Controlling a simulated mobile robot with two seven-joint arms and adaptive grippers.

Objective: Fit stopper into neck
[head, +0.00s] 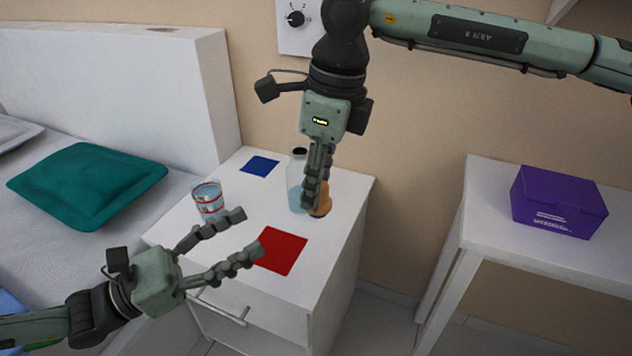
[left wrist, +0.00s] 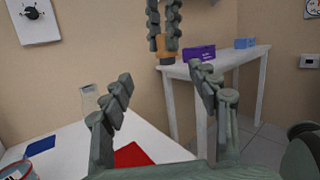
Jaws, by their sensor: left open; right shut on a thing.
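A clear bottle (head: 295,190) with a dark open neck stands upright on the white nightstand, partly behind my right gripper in the head view. Its upper part shows in the left wrist view (left wrist: 89,98). My right gripper (head: 316,203) is shut on the orange-brown stopper (head: 323,205) and holds it to the right of the bottle, apart from the neck. The stopper also shows in the left wrist view (left wrist: 167,47). My left gripper (head: 250,233) is open and empty, over the front left of the nightstand, its fingers pointing toward the bottle.
A glass with red bands (head: 208,199) stands on the nightstand (head: 335,240) at left. A blue square (head: 260,166) and a red square (head: 281,251) lie flat there. A purple box (head: 557,203) sits on a white table at right. The bed with a green pillow (head: 87,184) is at left.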

